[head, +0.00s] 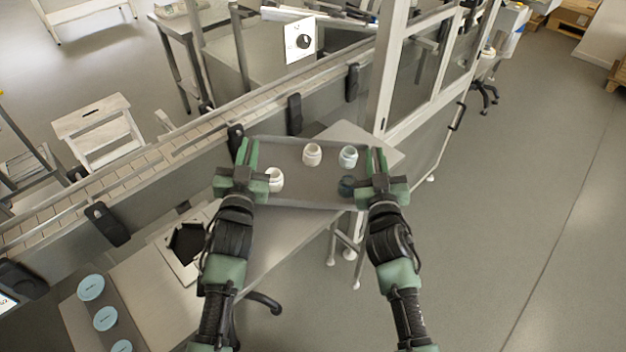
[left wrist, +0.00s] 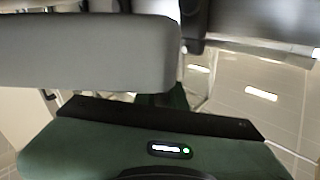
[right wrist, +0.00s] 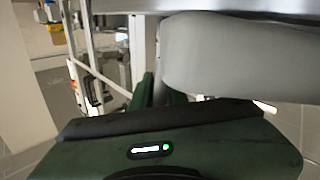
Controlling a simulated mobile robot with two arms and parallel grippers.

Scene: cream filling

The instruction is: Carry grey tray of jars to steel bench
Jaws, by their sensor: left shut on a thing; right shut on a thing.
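The grey tray (head: 315,190) is held between my two grippers in the head view, roughly level. My left gripper (head: 243,165) is shut on the tray's left side. My right gripper (head: 377,172) is shut on its right side. The tray's grey edge fills part of the left wrist view (left wrist: 90,50) and the right wrist view (right wrist: 240,55).
A conveyor (head: 150,165) runs along the far side. A glazed frame (head: 410,75) stands at the right. Open floor lies at right.

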